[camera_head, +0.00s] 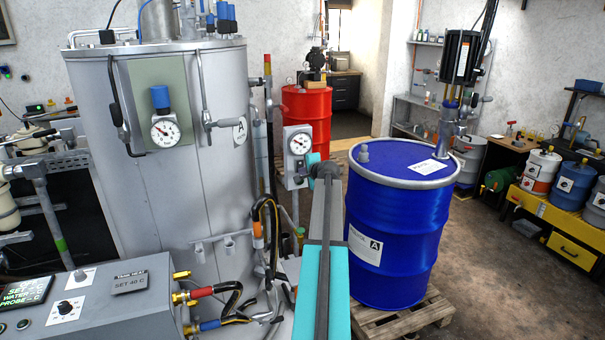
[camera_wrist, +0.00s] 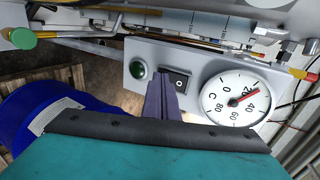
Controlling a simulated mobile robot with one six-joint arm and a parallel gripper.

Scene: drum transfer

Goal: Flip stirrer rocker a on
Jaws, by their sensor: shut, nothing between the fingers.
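A small black rocker (camera_wrist: 179,80) with a white "O" mark sits on a grey panel (camera_wrist: 133,54) in the wrist view. It lies between a round green lamp or button (camera_wrist: 138,70) and a dial gauge (camera_wrist: 236,103). My gripper (camera_wrist: 163,86) is shut and empty, its fingertips just at the rocker's left and lower edge. I cannot tell whether they touch it. No letter naming the rocker is readable. In the head view my gripper (camera_head: 322,168) is by the gauge box (camera_head: 297,145), and the rocker does not show clearly there.
A blue drum (camera_head: 397,225) stands on a pallet close to the right of my arm. A large steel tank (camera_head: 175,200) is to the left. A control console (camera_head: 110,300) stands at lower left.

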